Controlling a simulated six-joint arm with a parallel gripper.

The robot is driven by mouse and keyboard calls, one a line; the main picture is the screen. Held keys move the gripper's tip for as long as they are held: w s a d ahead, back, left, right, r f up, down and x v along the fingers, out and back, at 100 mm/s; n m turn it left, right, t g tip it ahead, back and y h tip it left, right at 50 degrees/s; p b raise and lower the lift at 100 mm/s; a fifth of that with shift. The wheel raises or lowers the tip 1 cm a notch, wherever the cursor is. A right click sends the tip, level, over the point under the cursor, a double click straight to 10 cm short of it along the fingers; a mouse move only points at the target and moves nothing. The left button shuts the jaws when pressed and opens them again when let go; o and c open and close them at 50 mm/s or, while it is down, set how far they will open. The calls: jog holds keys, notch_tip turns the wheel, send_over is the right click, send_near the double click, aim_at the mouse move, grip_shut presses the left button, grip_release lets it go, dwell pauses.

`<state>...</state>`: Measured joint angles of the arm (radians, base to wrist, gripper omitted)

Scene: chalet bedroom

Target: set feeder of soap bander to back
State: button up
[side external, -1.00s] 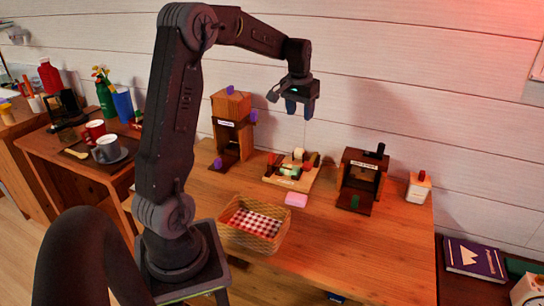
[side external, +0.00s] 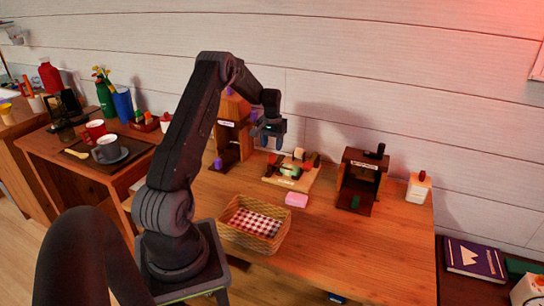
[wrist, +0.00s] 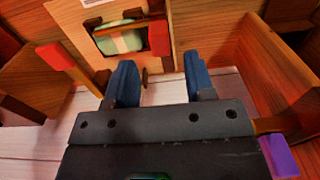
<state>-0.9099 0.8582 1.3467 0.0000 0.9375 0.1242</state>
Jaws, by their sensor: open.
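The low wooden device in the middle of the table (side external: 290,176), which looks like the soap bander, has red-tipped parts, a cream roll and a green piece. Its label is too small to read. I cannot tell which part is the feeder. My gripper (side external: 270,140) is open and empty, above the device's back left, near the wall. In the wrist view its blue fingers (wrist: 160,82) are apart, with nothing between them.
A tall wooden machine with purple knobs (side external: 231,125) stands close left of my gripper; a purple knob (wrist: 280,156) shows in the wrist view. A pink bar (side external: 296,200) and a basket (side external: 254,224) lie in front.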

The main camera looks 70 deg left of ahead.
aim_at(272, 154)
jog(key=shift+f, duration=2.7)
jog(key=shift+c, duration=0.4)
grip_shut()
